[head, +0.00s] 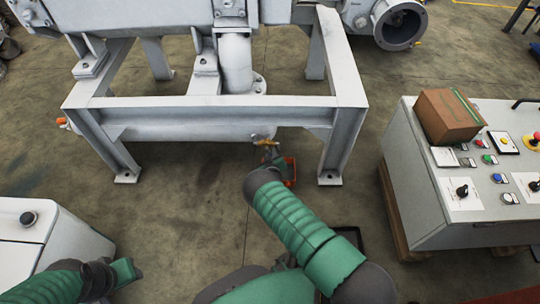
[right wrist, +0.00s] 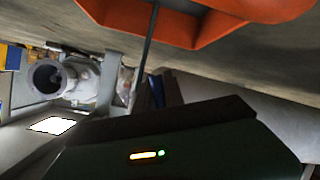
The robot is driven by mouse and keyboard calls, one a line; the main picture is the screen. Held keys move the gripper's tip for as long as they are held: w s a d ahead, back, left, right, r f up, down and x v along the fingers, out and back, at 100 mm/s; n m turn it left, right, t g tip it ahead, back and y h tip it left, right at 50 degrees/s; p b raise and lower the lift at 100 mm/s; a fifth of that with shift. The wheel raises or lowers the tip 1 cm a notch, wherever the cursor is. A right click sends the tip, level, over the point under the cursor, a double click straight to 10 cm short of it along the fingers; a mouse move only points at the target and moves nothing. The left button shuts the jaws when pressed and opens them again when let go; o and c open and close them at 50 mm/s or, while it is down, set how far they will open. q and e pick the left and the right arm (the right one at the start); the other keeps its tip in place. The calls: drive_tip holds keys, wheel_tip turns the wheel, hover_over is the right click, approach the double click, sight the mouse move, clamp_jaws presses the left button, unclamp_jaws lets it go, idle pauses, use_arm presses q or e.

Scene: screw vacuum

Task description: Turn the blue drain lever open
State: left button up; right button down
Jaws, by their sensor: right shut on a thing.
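The brass-coloured drain valve (head: 265,142) sits under the pipe of the grey machine, at the middle of the frame's front. My right gripper (head: 271,155) reaches up to it from below and is shut at the valve. In the right wrist view, the blue drain lever (right wrist: 157,91) shows as a small blue patch at the dark fingers; most of it is hidden. I cannot tell the lever's angle. My left arm ends at the lower left of the head view, with its gripper (head: 128,273) too unclear to read.
An orange container (head: 290,172) stands on the floor just below the valve, partly behind my right arm; it is large in the right wrist view (right wrist: 150,22). The steel frame (head: 215,101) surrounds the pipe. A control cabinet (head: 425,190) with a cardboard box (head: 447,117) stands at right.

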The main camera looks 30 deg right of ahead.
drive_tip(key=c, duration=1.4)
unclamp_jaws()
drive_tip(key=shift+f, duration=0.1)
drive_tip(key=shift+c, duration=0.2)
